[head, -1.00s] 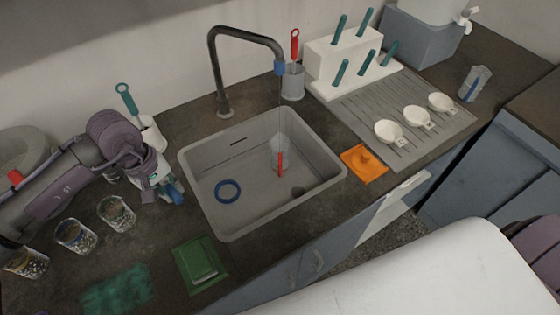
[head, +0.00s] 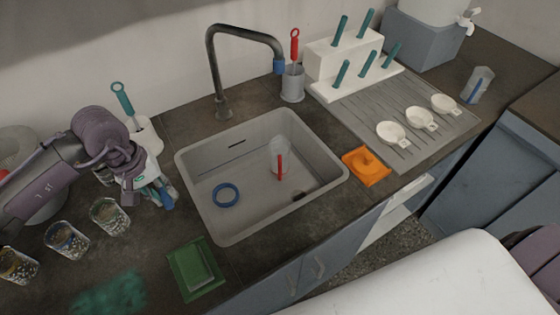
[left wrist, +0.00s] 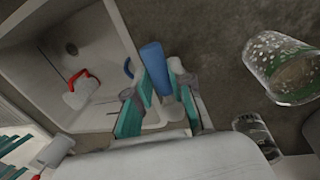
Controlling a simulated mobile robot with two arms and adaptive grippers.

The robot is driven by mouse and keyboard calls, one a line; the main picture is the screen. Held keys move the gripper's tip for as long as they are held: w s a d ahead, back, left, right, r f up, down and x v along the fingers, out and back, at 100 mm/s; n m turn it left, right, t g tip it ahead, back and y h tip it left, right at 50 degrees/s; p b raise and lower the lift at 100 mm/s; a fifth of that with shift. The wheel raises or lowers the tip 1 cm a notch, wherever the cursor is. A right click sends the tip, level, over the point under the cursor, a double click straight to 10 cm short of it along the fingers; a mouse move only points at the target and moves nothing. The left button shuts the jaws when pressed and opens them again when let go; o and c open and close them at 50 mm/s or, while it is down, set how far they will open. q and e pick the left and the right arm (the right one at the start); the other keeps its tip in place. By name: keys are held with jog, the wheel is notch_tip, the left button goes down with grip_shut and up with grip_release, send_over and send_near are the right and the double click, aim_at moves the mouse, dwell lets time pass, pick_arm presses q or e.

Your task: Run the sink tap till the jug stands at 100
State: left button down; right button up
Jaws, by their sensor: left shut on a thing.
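The grey sink (head: 250,200) is set in the dark counter, with the black tap (head: 213,70) arching over it and a blue tip at its spout. The clear jug (head: 279,150) with a red handle stands in the sink below the spout; it also shows in the left wrist view (left wrist: 84,93). Its level and marks are too small to read. No stream shows under the spout. My left gripper (head: 157,190) is left of the sink, shut on a blue handle (left wrist: 154,68) that sits between its teal-padded fingers. My right gripper is out of view.
A blue ring (head: 226,195) lies in the sink. Several glasses of granules (head: 108,216) stand on the counter left of my gripper. A green pad (head: 194,270) lies in front, an orange cloth (head: 366,166) at right. A holder with a teal-handled tool (head: 146,135) stands close behind.

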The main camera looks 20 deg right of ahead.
pick_arm(q)
jog(key=shift+w+a, duration=0.1)
jog(key=c, duration=0.9)
grip_release()
jog(key=shift+a, duration=0.1)
jog(key=shift+c, duration=0.2)
jog(key=shift+r, duration=0.25)
notch_tip(320, 180, up, 11)
jog(key=a, duration=0.1)
jog(key=shift+s+a+r, duration=0.2)
jog(key=shift+s+a, duration=0.05)
jog(key=shift+a, duration=0.15)
